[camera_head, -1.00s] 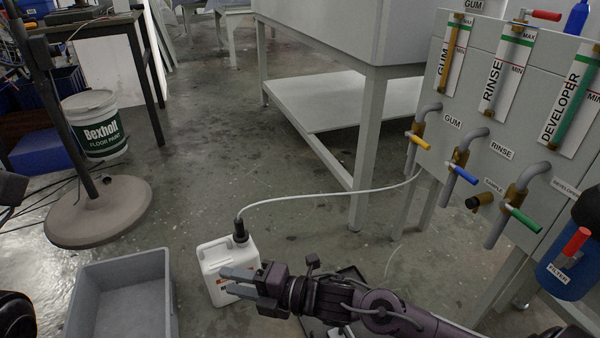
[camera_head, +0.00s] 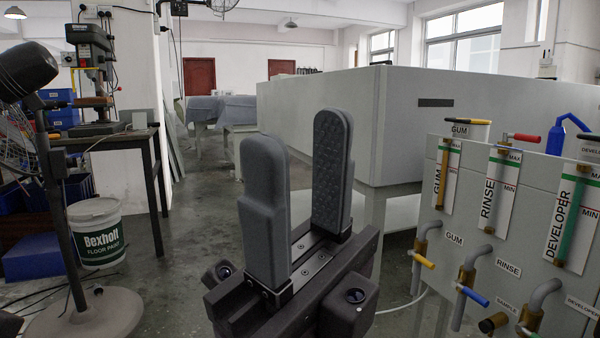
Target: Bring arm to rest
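My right gripper (camera_head: 299,190) stands large and close in the middle of the head view, with its two grey fingers pointing up. The fingers are apart and nothing is between them, so it is open and empty. It hides part of the floor and part of the large pale machine behind it. My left gripper is not in view.
A panel (camera_head: 490,200) with gum, rinse and developer gauges and valves stands at the right. The large pale plate processor (camera_head: 450,130) is behind. A Bexholl paint bucket (camera_head: 96,235), a black stand (camera_head: 55,180) and a bench with a drill press (camera_head: 98,75) are at the left.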

